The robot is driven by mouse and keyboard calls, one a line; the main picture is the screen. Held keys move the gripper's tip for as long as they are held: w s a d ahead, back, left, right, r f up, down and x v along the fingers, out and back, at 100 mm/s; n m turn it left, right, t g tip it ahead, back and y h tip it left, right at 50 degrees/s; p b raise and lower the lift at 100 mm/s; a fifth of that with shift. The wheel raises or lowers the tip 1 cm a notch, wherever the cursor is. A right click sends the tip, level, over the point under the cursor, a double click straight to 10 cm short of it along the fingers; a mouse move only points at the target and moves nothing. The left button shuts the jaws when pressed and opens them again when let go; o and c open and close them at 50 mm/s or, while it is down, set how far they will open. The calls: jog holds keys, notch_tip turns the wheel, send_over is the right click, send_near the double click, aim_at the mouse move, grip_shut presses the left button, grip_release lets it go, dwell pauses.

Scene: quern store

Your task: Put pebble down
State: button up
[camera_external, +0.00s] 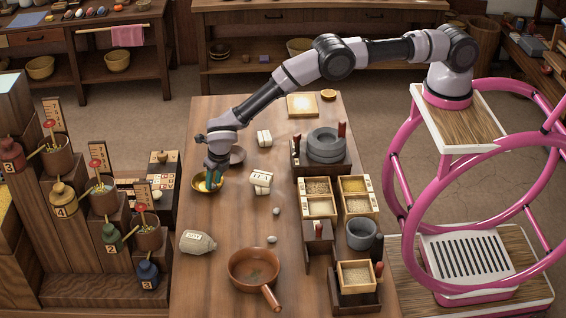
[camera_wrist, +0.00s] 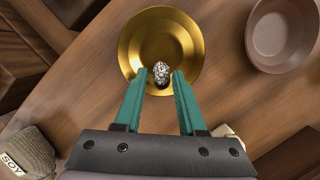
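A speckled black-and-white pebble (camera_wrist: 161,72) is in or just over the shallow brass dish (camera_wrist: 185,42), near its lower inner side in the wrist view. My gripper (camera_wrist: 160,75) has its two teal fingertips on either side of the pebble, with a narrow gap showing at each side, so it looks open. In the external view my gripper (camera_external: 210,187) points down over the brass dish (camera_external: 200,186) at the table's left edge. The pebble is hidden there by the fingers. Two grey pebbles (camera_external: 276,211) (camera_external: 271,239) lie apart on the table.
A brownish bowl (camera_wrist: 282,32) stands right of the dish. A soy sack (camera_external: 197,242) and a brown pan (camera_external: 254,268) are nearer the front. White blocks (camera_external: 261,180) lie right of my gripper. A stone quern (camera_external: 326,146) and grain boxes (camera_external: 319,207) line the table's right side.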

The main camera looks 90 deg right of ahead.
jog(key=s+r+m, duration=0.2)
jog(key=r, duration=1)
jog(key=s+r+m, duration=0.2)
jog(key=r, duration=1.1)
jog(key=s+d+r+m+t+y, duration=0.1)
jog(key=s+d+r+m, duration=0.2)
jog(key=s+r+m, duration=0.55)
jog(key=s+d+r+m+t+y, duration=0.1)
jog(key=s+d+r+m, duration=0.2)
jog(key=s+r, duration=0.95)
jog(key=s+d+r+m+t+y, duration=0.1)
jog(key=s+d+r+m, duration=0.2)
jog(key=s+r+m, duration=0.8)
jog(key=s+f+m+t, duration=0.1)
jog(key=s+m, duration=0.1)
jog(key=s, duration=0.7)
jog(key=s+f+m+t+y, duration=0.1)
jog(key=s+f+m, duration=0.1)
jog(key=s, duration=0.7)
jog(key=shift+s+m, duration=0.15)
jog(key=shift+m, duration=0.2)
jog(key=shift+f, duration=0.1)
